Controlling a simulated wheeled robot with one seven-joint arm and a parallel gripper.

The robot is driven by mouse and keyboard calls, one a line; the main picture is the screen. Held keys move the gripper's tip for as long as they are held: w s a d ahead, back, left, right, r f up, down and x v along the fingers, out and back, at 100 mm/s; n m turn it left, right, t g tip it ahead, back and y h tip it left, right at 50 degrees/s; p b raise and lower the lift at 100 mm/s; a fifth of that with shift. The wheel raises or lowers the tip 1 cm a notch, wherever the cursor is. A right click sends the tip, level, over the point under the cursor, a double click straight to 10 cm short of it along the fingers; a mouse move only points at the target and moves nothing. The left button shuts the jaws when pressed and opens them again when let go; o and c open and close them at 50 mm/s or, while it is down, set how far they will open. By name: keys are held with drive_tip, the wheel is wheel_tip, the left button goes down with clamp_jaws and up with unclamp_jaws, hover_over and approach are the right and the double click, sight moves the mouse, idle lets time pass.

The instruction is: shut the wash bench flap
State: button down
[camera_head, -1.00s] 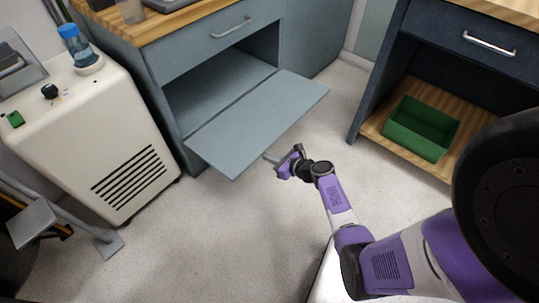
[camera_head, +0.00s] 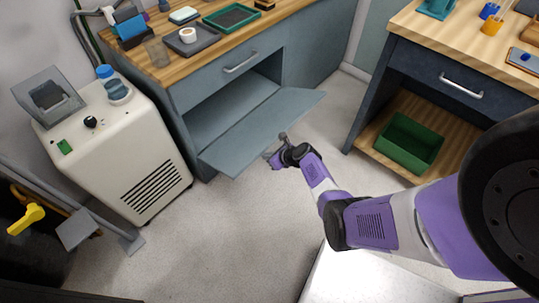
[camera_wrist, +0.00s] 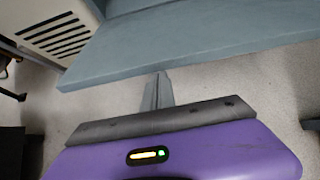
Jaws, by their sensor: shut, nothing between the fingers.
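The wash bench (camera_head: 225,80) is a blue-grey cabinet with a wooden top. Its flap (camera_head: 262,128) is hinged along the bottom of the open bay below the drawer and sticks outward, so the bay (camera_head: 222,105) stands open. My gripper (camera_head: 273,152) is by the flap's outer edge, on the room side. In the wrist view the flap (camera_wrist: 190,45) crosses the upper part, and my shut, empty fingers (camera_wrist: 158,84) point at its edge. The fingertips reach that edge; whether they touch it I cannot tell.
A cream machine with a vent (camera_head: 118,145) stands left of the bench. A dark cabinet (camera_head: 440,88) with a green bin (camera_head: 408,143) on its lower shelf is at right. The floor (camera_head: 215,235) in front of the flap is clear.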

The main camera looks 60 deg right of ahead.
drive_tip(key=shift+g, duration=0.6)
drive_tip(key=w+r+p, duration=0.1)
drive_tip(key=r+p, duration=0.1)
drive_tip(key=w+r+p, duration=0.1)
drive_tip(key=r+p, duration=0.1)
drive_tip(key=w+d+r+p, duration=0.1)
drive_tip(key=r+p, duration=0.1)
drive_tip(key=shift+w+r+p, duration=0.3)
drive_tip(key=shift+w+r, duration=0.05)
drive_tip(key=shift+r, duration=0.05)
drive_tip(key=w+d+r+b, duration=0.2)
drive_tip(key=w+r, duration=0.3)
drive_tip(key=w, duration=0.5)
drive_tip(key=w+d+r+b, duration=0.1)
drive_tip(key=w+d+r, duration=0.1)
drive_tip(key=w+r, duration=0.4)
drive_tip(key=shift+w+d+b, duration=0.2)
drive_tip(key=shift+w+b, duration=0.15)
drive_tip(key=shift+w, duration=1.65)
drive_tip(key=shift+r, duration=0.1)
drive_tip(key=shift+s, duration=0.15)
